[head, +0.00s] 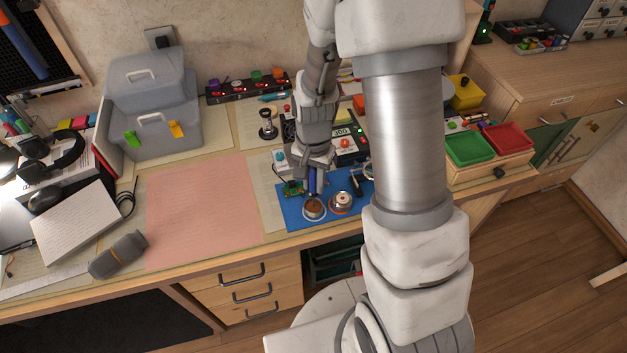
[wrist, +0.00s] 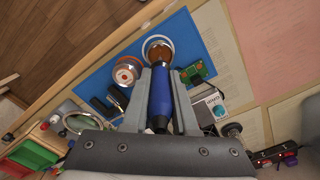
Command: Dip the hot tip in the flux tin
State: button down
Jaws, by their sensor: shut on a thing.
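My gripper (wrist: 160,82) is shut on the blue handle of the soldering iron (wrist: 160,104), which points away from the wrist. The iron's blue handle (head: 312,184) also shows in the head view below my gripper (head: 313,172). The round flux tin (head: 315,215), open with brown content, sits on the blue mat (head: 292,214) near its front edge. In the wrist view the flux tin (wrist: 159,40) lies straight beyond the iron's front end. The metal tip is not clear in either view, so I cannot tell whether it touches the flux.
A round reddish, silvery piece (head: 341,203) stands right of the flux tin. A small green circuit board (head: 293,188) lies to its upper left. A station with a digital display (head: 343,132) stands behind. The pink sheet (head: 200,210) at left is clear.

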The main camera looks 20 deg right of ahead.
jog(key=shift+r+p, duration=2)
jog(key=shift+r, duration=0.55)
